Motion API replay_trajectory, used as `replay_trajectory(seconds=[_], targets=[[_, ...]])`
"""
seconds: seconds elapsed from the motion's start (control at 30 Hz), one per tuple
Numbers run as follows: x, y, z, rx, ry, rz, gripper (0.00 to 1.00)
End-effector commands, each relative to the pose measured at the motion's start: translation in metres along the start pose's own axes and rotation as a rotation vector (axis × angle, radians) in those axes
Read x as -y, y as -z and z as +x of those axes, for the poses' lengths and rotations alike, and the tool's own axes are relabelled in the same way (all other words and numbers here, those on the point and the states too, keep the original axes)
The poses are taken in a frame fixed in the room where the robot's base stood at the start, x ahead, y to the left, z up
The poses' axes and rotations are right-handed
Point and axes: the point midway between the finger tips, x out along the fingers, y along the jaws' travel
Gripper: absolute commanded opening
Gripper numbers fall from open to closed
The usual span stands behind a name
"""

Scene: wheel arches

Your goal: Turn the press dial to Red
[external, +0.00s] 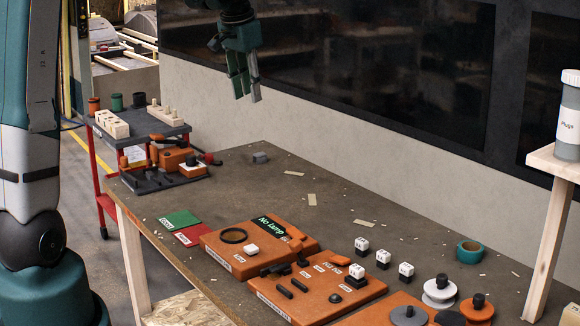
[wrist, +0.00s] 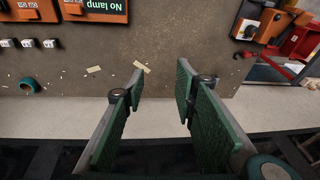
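My gripper (external: 247,97) hangs high above the far side of the table, well to the right of the device. In the wrist view my gripper (wrist: 160,76) is open, with nothing between its fingers.
The brown table (external: 300,215) carries orange panels (external: 255,248), one reading "No lamp", green (external: 180,219) and red (external: 194,235) cards, several white-topped blocks and a teal tape roll (external: 470,251). A wooden block with pegs (external: 168,115) stands behind the device.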

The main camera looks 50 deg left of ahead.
Motion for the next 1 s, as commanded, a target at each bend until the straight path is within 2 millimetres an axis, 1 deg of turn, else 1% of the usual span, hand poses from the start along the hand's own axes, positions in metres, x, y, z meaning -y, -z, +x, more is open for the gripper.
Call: replay_trajectory(seconds=[0.03, 0.23, 0.53, 0.77, 1.0], targets=[[0.013, 0.004, 0.006, 0.009, 0.000, -0.003, 0.29], [0.057, 0.016, 0.033, 0.043, -0.005, -0.009, 0.29], [0.125, 0.023, 0.076, 0.092, -0.017, -0.019, 0.29], [0.178, 0.021, 0.113, 0.128, -0.029, -0.026, 0.29], [0.232, 0.012, 0.155, 0.164, -0.045, -0.036, 0.29]])
